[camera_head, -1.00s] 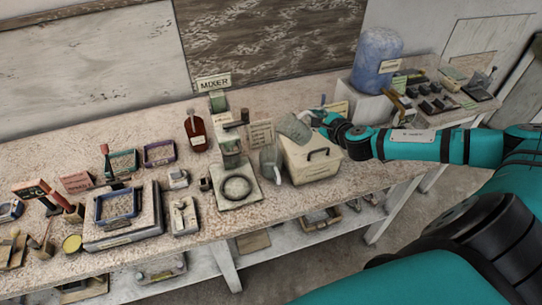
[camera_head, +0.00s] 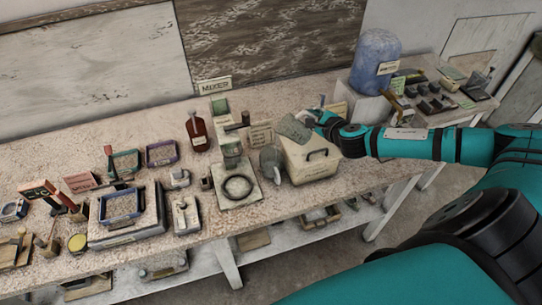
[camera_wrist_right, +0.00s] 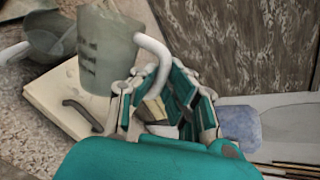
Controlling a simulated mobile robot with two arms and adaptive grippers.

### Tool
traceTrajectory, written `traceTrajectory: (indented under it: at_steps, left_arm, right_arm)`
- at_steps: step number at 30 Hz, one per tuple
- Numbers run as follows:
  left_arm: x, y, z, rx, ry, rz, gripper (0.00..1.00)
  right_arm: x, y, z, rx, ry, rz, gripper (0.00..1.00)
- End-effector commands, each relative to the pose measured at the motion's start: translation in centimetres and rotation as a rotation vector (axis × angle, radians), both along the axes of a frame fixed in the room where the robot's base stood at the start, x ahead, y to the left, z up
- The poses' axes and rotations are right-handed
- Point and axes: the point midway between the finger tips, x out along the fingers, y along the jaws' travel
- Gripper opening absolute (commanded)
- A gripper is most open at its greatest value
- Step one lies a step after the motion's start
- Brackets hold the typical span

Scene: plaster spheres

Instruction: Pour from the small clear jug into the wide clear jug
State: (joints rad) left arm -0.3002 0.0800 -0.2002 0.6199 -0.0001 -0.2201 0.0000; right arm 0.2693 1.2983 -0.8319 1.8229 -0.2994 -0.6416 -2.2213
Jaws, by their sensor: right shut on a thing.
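The small clear jug (camera_head: 295,128) is a greyish, see-through vessel, held tilted in the air over the left part of the white box's lid. My right gripper (camera_head: 318,116) is shut on it at its right. The right wrist view shows the same jug (camera_wrist_right: 107,50) with marks on its side and a pale handle at my gripper (camera_wrist_right: 160,92). The wide clear jug (camera_head: 270,159) stands on the bench, left of and below the held jug. It also shows in the right wrist view (camera_wrist_right: 45,38), partly behind the held jug. I cannot make out any liquid. My left gripper is out of view.
The white box (camera_head: 311,163) with a dark handle stands right beside the wide jug. The mixer stand (camera_head: 238,187) is close on its left. A red-brown bottle (camera_head: 197,131) stands behind, and a blue container (camera_head: 376,60) stands at the back right.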

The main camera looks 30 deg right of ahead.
Motion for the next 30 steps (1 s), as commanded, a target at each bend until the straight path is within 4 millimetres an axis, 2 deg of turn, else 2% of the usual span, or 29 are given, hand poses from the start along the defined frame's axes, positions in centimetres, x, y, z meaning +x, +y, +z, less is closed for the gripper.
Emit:
traceTrajectory:
  at_steps: [18,30]
  left_arm:
    - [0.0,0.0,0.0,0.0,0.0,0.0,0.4]
    - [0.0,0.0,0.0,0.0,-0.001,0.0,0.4]
  right_arm:
    - [0.5,0.5,1.1,-0.073,0.042,0.003,0.0]
    - [0.4,0.5,1.1,-0.076,0.047,0.004,0.0]
